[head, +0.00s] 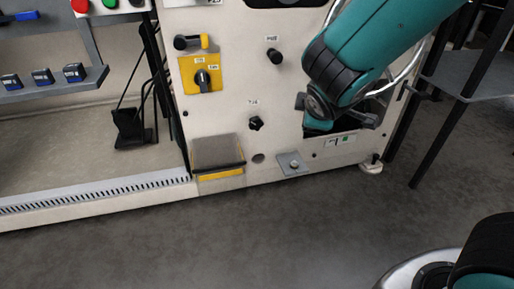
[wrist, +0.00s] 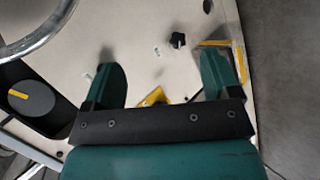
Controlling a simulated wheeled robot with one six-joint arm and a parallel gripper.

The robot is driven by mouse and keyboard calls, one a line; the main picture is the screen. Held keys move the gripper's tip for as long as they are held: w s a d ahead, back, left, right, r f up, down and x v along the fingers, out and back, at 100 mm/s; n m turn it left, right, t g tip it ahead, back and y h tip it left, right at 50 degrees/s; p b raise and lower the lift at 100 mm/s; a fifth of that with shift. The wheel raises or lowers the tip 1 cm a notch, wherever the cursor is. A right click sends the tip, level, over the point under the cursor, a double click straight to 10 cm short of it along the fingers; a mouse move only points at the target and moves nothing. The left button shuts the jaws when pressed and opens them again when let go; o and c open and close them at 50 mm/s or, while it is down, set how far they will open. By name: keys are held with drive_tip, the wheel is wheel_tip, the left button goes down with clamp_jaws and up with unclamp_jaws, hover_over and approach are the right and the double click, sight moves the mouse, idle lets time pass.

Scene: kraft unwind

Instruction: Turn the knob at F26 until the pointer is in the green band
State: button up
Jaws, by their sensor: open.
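A black star-shaped knob (head: 256,123) sits on the cream machine panel, below a small label too blurred to read for certain. The same knob shows in the wrist view (wrist: 178,40), ahead of my fingertips and between their lines, nearer the right finger. My gripper (wrist: 162,64) is open and empty, with clear space between its two teal fingers. In the head view my arm comes down from the upper right, and its end is right of the knob, apart from it.
A yellow plate with a black rotary switch (head: 203,76) and a black knob (head: 275,56) are higher on the panel. A dark rack stands right. The floor in front is clear.

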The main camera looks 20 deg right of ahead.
drive_tip(key=w+f+n+t+h+b, duration=0.1)
drive_tip(key=w+f+n+t+b, duration=0.45)
drive_tip(key=f+n+b, duration=0.4)
drive_tip(key=n+t+y+b, duration=0.3)
drive_tip(key=n+y+b, duration=0.1)
drive_tip(key=n+b, duration=0.55)
approach(258, 124)
drive_tip(key=w+p, duration=0.1)
drive_tip(key=p, duration=0.9)
drive_tip(key=w+r+p, duration=0.1)
drive_tip(key=p, duration=0.9)
drive_tip(key=shift+a+n, duration=0.1)
drive_tip(key=shift+n, duration=0.2)
drive_tip(key=shift+w+p, duration=0.1)
drive_tip(key=shift+p, duration=1.15)
drive_tip(key=w, duration=0.2)
drive_tip(key=w+b, duration=0.1)
drive_tip(key=w, duration=0.1)
drive_tip(key=w+f, duration=0.1)
drive_tip(key=w, duration=0.2)
drive_tip(key=shift+d+b, duration=0.2)
drive_tip(key=shift+b, duration=0.2)
drive_tip(key=shift+w+a, duration=0.1)
drive_tip(key=shift+w, duration=0.8)
drive_tip(key=shift+c, duration=0.5)
